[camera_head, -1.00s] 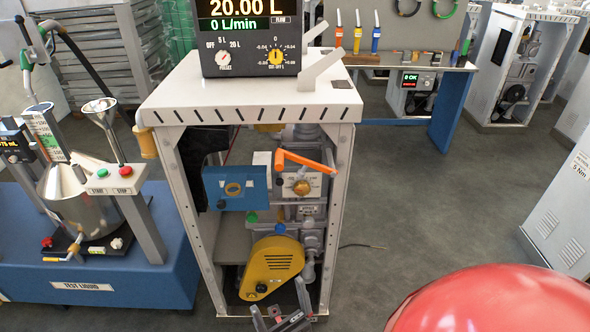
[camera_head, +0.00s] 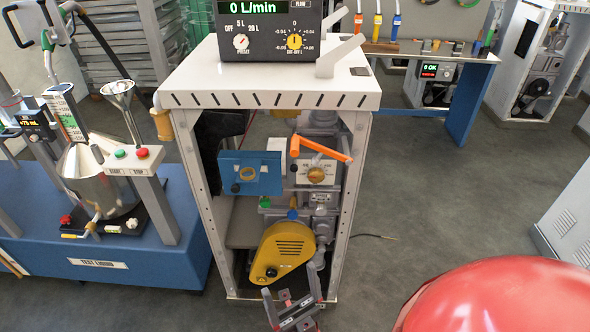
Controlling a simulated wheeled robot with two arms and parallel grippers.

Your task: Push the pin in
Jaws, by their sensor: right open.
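The open dispenser cabinet (camera_head: 362,212) stands in the middle, its inner parts facing me. Inside are a blue box (camera_head: 250,173) with a brass ring, a brass knob (camera_head: 317,174) on a light plate, an orange lever (camera_head: 324,150) above it, and a yellow pulley cover (camera_head: 283,250) below. I cannot tell for certain which small part is the pin. My right gripper (camera_head: 290,282) is low at the front of the cabinet, just below the yellow cover, with its fingers apart and nothing seen between them. My left gripper is out of view.
A blue bench (camera_head: 120,277) with a metal can and funnel (camera_head: 118,90) stands close on the left. A red rounded surface (camera_head: 500,300) fills the lower right corner. A workbench (camera_head: 435,57) stands behind at right. The floor right of the cabinet is mostly clear.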

